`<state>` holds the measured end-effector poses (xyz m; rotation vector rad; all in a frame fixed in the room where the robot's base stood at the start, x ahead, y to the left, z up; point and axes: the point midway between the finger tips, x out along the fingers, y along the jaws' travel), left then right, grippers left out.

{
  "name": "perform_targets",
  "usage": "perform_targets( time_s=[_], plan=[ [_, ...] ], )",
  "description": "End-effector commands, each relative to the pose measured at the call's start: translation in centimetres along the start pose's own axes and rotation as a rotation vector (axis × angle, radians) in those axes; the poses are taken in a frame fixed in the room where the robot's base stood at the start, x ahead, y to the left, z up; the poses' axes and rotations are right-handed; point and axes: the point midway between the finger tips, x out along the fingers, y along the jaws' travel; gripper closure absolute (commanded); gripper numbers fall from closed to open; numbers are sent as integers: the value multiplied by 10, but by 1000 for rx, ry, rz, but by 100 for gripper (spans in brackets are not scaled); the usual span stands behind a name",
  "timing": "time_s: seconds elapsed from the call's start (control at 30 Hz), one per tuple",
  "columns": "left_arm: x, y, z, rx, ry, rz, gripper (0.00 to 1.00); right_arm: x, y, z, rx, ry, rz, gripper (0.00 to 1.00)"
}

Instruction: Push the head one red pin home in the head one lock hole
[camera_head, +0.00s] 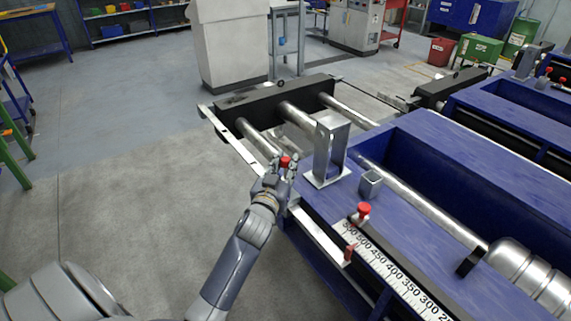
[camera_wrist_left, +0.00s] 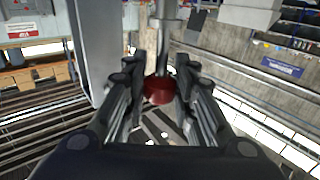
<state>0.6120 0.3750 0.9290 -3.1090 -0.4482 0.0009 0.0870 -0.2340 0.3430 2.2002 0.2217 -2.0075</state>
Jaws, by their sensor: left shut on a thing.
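My left gripper (camera_head: 284,172) is at the near left end of the blue runout table, just left of an upright metal bracket (camera_head: 331,150). It is shut on a red pin (camera_head: 285,161), whose red head shows between the fingers. In the left wrist view the pin's round red head (camera_wrist_left: 159,91) sits between the two fingers of the gripper (camera_wrist_left: 160,95), with a grey metal shaft beyond it. I cannot make out the lock hole, or how deep the pin sits. My right gripper is not in view.
Another red knob (camera_head: 364,208) stands by the white number scale (camera_head: 395,274), and a small red piece (camera_head: 349,253) is at the scale's end. Steel bars (camera_head: 297,116) cross behind the gripper. Open floor (camera_head: 130,200) lies left.

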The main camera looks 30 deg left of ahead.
Motion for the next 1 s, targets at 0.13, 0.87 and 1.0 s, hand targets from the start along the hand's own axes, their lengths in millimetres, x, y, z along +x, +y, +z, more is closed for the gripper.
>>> perform_targets(
  time_s=[0.13, 0.87, 1.0],
  plan=[
    [0, 0, 4, 0, 1, 0, 100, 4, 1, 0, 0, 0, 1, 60],
    [0, 0, 23, -1, 1, 0, 100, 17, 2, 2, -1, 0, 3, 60],
    [0, 0, 26, -1, 1, 0, 100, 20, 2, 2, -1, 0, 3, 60]
  ],
)
